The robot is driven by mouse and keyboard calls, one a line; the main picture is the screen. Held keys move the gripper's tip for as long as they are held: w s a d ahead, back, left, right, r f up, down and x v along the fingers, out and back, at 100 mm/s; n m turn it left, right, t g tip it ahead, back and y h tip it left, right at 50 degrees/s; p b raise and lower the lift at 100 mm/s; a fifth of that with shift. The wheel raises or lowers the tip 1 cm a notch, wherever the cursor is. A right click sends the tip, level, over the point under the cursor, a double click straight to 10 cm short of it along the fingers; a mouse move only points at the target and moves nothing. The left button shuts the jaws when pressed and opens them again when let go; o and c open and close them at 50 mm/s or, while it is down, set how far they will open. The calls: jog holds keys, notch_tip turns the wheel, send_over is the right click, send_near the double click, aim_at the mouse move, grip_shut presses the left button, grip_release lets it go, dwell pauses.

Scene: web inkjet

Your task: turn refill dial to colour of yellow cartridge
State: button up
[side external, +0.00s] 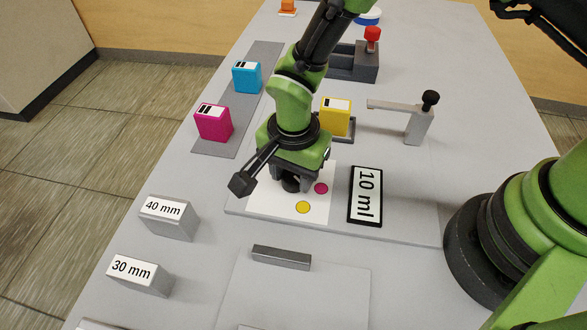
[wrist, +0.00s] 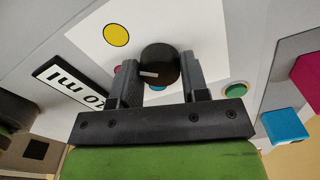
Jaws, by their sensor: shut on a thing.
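The black refill dial (wrist: 157,58) sits on a white panel (wrist: 205,30) with coloured dots around it. A short white mark shows on the dial; I cannot tell surely which dot it points to. The yellow dot (wrist: 116,35) is clear of my gripper; the magenta dot (side external: 321,188) is partly hidden in the wrist view. A blue dot peeks out between my fingers there. My gripper (wrist: 159,76) is shut on the dial from both sides; in the side view it (side external: 290,182) comes down from above. The yellow cartridge (side external: 336,118) stands upright in a dark holder behind the panel.
Magenta (side external: 213,123) and cyan (side external: 247,78) cartridges stand on a grey strip at left. A 10 ml sign (side external: 365,196) lies beside the panel. A lever stand (side external: 419,124) is at right. Blocks marked 40 mm (side external: 168,217) and 30 mm (side external: 138,275) are at front left.

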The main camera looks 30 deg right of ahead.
aim_at(293, 175)
jog(key=shift+m, duration=2.1)
jog(key=o, duration=0.9)
notch_tip(293, 175, up, 10)
